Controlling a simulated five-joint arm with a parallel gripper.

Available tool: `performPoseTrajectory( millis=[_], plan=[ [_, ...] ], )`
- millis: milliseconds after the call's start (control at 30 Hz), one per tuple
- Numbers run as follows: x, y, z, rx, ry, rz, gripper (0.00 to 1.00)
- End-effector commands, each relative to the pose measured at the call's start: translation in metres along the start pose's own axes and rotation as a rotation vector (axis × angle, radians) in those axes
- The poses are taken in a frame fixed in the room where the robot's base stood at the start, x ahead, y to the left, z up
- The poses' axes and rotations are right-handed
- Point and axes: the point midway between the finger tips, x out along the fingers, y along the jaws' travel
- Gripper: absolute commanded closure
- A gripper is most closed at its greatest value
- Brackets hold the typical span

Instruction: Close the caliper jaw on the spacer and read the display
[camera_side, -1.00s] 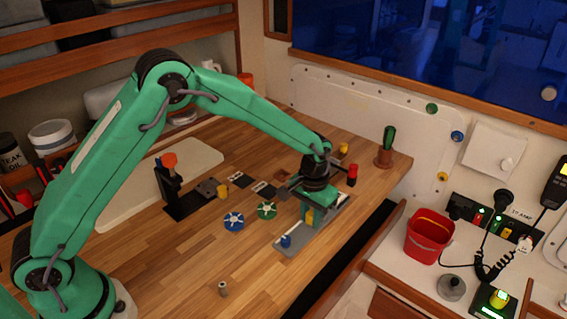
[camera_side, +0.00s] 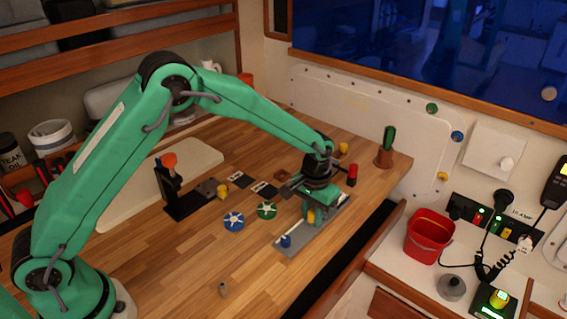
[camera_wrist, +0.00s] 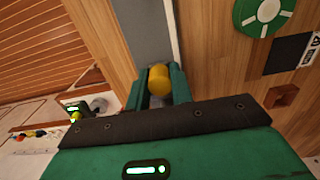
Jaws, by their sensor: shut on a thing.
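A grey rail-like plate (camera_side: 296,243), which looks like the caliper's bed, lies on the bench below my gripper; it also shows in the wrist view (camera_wrist: 145,35). My gripper (camera_side: 310,213) is low over the plate, pointing down. Its two green fingers (camera_wrist: 159,88) are shut on a yellow cylindrical knob (camera_wrist: 160,78), which also shows in the side view (camera_side: 311,217). A blue knob (camera_side: 286,241) stands at the plate's near end. The spacer and the caliper's jaw faces cannot be made out beneath my gripper. No display reading is legible.
A red-topped post (camera_side: 352,174) stands just right of my gripper. A blue wheel (camera_side: 233,221) and a green wheel (camera_side: 267,210) lie to the left. A black stand (camera_side: 178,195) is further left.

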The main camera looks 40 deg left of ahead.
Motion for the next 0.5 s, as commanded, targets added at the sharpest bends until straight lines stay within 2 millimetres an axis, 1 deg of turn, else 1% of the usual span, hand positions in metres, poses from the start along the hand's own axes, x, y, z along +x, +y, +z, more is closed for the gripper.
performPoseTrajectory(
  millis=[500],
  plan=[
    [-0.0013,0.0002,-0.0071,0.000,0.004,0.001,0.90]
  ],
)
